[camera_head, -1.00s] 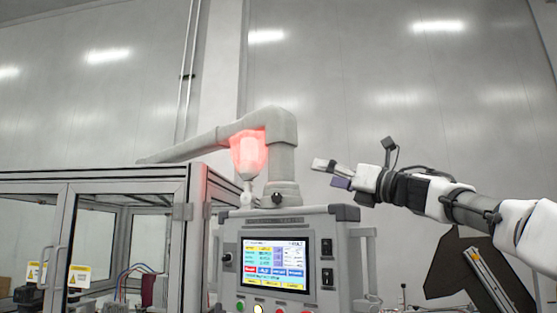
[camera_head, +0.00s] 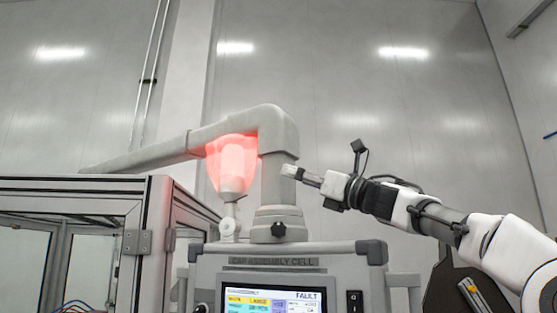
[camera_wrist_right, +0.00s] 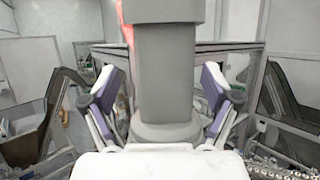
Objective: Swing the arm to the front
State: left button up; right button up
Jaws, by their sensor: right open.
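The grey support arm (camera_head: 155,154) runs from the left to an elbow and a vertical post (camera_head: 277,175). The post stands on the control panel (camera_head: 300,261), marked CAP ASSEMBLY CELL, whose screen reads FAULT. My right gripper (camera_head: 291,171) points left at the post's right side, at about mid-height. In the right wrist view the post (camera_wrist_right: 165,75) fills the middle, with the open fingers (camera_wrist_right: 160,88) on its left and right. I cannot tell whether they touch it. My left gripper is not in view.
A red glowing lamp (camera_head: 232,163) stands behind the arm, left of the post. The glass-walled cell frame (camera_head: 160,205) is at the left. The air above the arm and toward the back wall (camera_head: 400,110) is clear.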

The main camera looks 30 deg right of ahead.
aim_at(279, 174)
jog(key=p+x, duration=0.1)
jog(key=x, duration=0.3)
jog(key=shift+w+d, duration=0.1)
jog(key=shift+w, duration=0.05)
jog(key=w, duration=0.1)
jog(key=w+p, duration=0.1)
jog(key=w, duration=0.1)
jog(key=shift+a+f, duration=0.2)
jog(key=shift+a, duration=0.1)
jog(key=shift+s+r, duration=0.15)
jog(key=shift+s, duration=0.6)
jog(key=shift+c, duration=1.4)
jog(key=shift+d, duration=0.1)
grip_shut()
pick_arm(q)
jog(key=r, duration=0.3)
jog(key=shift+w, duration=0.2)
pick_arm(e)
jog(key=shift+w, duration=0.1)
